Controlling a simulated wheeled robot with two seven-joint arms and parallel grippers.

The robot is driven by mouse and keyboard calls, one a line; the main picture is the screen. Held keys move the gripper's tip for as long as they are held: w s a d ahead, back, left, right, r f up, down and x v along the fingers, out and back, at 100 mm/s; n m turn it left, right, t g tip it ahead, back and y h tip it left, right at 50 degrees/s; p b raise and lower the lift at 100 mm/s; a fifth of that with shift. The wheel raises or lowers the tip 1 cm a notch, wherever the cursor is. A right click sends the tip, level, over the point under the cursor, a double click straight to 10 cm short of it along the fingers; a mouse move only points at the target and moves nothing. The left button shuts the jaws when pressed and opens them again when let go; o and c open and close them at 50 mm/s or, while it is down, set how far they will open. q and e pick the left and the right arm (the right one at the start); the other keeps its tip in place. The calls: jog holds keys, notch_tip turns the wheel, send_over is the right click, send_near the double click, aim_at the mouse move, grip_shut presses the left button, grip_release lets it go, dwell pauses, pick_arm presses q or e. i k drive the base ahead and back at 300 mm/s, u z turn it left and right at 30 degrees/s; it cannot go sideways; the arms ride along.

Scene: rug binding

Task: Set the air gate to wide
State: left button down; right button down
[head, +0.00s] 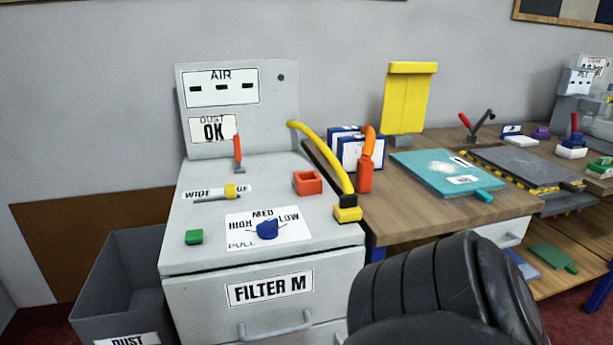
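The air gate looks to be a yellow slider knob (231,191) on top of the grey filter cabinet (190,250). It stands at the right end of a short slot. The label (198,194) behind it reads WIDE at its left end; the word at its right end is partly hidden by the knob. The knob is at the end away from WIDE. Neither gripper is in view. A black ribbed part of my own arm fills the bottom right and hides the cabinet's lower right corner.
Near the slot are a red-orange lever (238,150), a green button (193,237), a blue dial (267,229) and a red square socket (307,182). A yellow hose (325,150) arches at the right. A grey bin (120,285) stands left; a wooden bench (400,222) stands right.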

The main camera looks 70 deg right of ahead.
aim_at(230, 189)
jog(key=z, duration=2.5)
